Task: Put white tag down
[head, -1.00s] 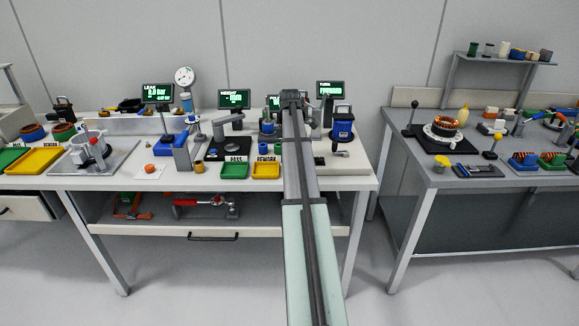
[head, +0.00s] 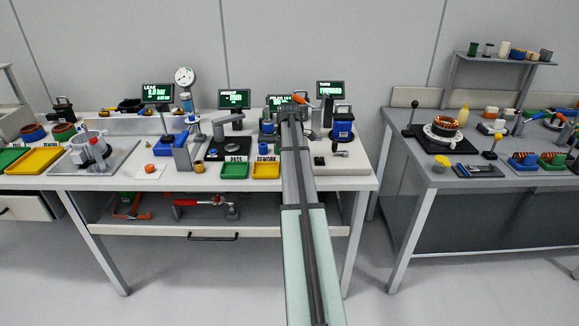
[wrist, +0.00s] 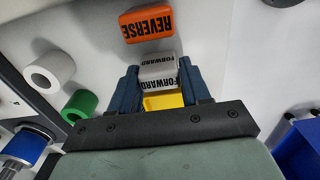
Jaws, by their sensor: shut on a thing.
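The white tag (wrist: 161,83) shows in the wrist view, with FORWARD printed on two of its faces. My gripper (wrist: 159,66) has its two dark blue fingers on either side of the tag and is shut on it. A yellow patch (wrist: 163,101) shows just below the tag between the fingers; I cannot tell what it belongs to. An orange tag (wrist: 148,25) reading REVERSE lies just beyond the white one on the pale surface, with a small gap between them. In the head view my arm hides the white tag and the fingertips.
In the wrist view a white ring (wrist: 55,72) and a green ring (wrist: 80,106) stand at left, and a blue box (wrist: 300,150) at right. In the head view green (head: 234,178) and yellow (head: 266,177) trays sit left of my arm. A blue device (head: 342,131) stands right.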

